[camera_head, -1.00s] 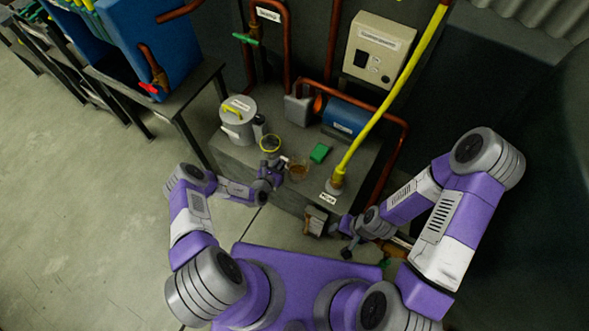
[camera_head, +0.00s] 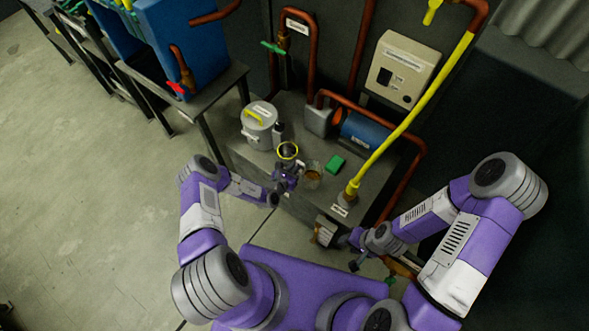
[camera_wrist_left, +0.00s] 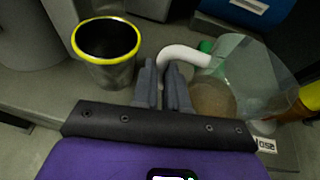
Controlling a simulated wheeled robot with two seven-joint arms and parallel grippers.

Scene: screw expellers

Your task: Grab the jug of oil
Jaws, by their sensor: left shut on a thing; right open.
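The jug of oil (camera_head: 313,174) is a clear vessel with brown liquid, at the front edge of the grey bench. In the left wrist view the jug (camera_wrist_left: 222,85) is upright, with a white curved handle (camera_wrist_left: 185,53) toward my fingers. My left gripper (camera_wrist_left: 165,72) is shut on the handle; in the head view the gripper (camera_head: 291,172) is left of the jug. The fingers hide part of the handle. My right gripper (camera_head: 357,257) is open and empty, low in front of the bench.
A yellow-rimmed dark metal cup (camera_head: 288,150) stands close left of the jug; the wrist view shows the cup (camera_wrist_left: 107,50) too. A green block (camera_head: 335,164) lies behind the jug. A lidded pot (camera_head: 259,124), yellow pipe (camera_head: 408,124) and blue motor (camera_head: 361,131) stand around.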

